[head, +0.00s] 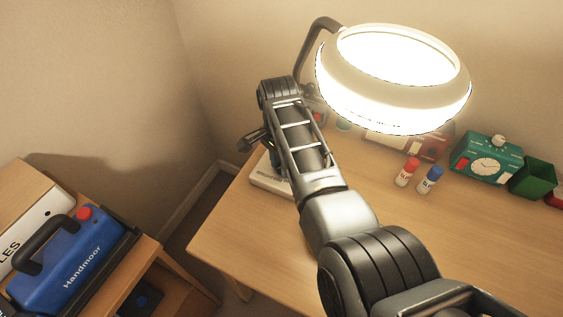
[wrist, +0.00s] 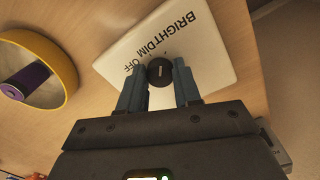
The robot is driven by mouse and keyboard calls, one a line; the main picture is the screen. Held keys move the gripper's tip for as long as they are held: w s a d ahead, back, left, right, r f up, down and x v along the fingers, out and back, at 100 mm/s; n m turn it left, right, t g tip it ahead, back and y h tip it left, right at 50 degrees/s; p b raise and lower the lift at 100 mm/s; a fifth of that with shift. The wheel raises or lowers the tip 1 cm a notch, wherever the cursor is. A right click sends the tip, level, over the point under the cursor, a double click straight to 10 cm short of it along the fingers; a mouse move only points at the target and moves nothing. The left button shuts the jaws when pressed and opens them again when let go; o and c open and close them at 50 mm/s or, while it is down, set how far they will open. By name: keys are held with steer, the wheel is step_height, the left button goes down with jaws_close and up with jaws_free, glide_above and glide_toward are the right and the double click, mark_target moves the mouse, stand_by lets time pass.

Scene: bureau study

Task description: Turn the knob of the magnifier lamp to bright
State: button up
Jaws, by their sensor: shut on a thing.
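The magnifier lamp (head: 395,112) has a big white ring head that glows strongly at the upper right of the head view. Its white base (head: 268,181) stands on the desk, partly behind my arm. In the wrist view the base (wrist: 208,38) carries the printed words BRIGHT, DIM and OFF. The black round knob (wrist: 159,70) sits on the base beside these words. My gripper (wrist: 158,78) has its two blue fingers on either side of the knob and is shut on it. I cannot tell which word the knob points to. My arm hides the knob in the head view.
A blue case (head: 70,262) lies lower left. The desk front (head: 235,250) is clear.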

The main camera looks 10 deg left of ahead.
steer(key=shift+m, duration=1.1)
steer(key=o, duration=1.1)
steer(key=shift+c, duration=0.2)
